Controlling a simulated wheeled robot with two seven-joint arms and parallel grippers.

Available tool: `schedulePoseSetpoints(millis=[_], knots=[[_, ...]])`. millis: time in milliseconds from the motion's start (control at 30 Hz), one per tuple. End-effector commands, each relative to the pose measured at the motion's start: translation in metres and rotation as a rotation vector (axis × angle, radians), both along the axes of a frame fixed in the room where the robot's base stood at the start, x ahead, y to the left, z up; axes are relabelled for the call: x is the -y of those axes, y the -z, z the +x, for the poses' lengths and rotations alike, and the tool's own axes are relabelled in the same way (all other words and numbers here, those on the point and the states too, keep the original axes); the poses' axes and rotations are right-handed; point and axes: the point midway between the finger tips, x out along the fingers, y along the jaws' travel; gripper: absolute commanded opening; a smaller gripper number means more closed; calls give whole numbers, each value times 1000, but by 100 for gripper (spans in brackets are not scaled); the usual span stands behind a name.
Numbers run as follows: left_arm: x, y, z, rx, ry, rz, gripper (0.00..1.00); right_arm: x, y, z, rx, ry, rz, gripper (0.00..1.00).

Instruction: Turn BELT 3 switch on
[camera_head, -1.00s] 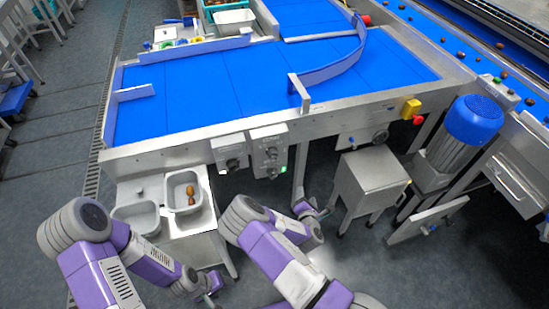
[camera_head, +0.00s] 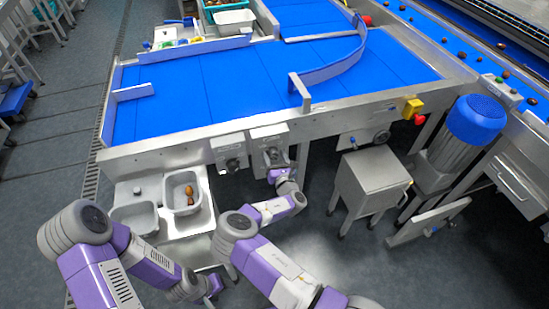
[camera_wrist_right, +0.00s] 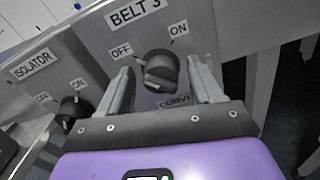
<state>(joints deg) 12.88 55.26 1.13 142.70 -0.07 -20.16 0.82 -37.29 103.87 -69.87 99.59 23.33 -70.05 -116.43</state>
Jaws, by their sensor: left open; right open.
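The BELT 3 switch (camera_wrist_right: 158,70) is a dark round knob on a grey metal panel (camera_wrist_right: 95,35), with OFF marked at its upper left and ON at its upper right. Which mark it points at is hard to tell. My right gripper (camera_wrist_right: 160,66) is open, with one finger on each side of the knob; contact cannot be told. In the head view, my right gripper (camera_head: 274,166) is at the right-hand switch box on the table's front and partly hides the switch. My left gripper (camera_head: 210,298) is low at the bottom, its fingers barely visible.
An ISOLATOR knob (camera_wrist_right: 72,108) sits left of the switch. A blue belt table (camera_head: 220,85) spans the middle. Grey bins (camera_head: 137,218) stand left of my right arm, one holding brown dates. A metal box on legs (camera_head: 372,180) and a blue motor (camera_head: 474,120) stand to the right.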

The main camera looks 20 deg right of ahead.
Motion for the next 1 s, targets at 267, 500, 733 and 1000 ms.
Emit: schedulePoseSetpoints(millis=[267,500,733,1000], knots=[[0,0,0,0,0,0,59,0,0,1,0,1,0,62],[0,0,0,0,0,0,59,0,0,1,0,1,1,25],[0,0,0,0,0,0,59,0,0,1,0,1,4,9],[0,3,0,0,0,0,59,0,0,1,-2,1,80,9]])
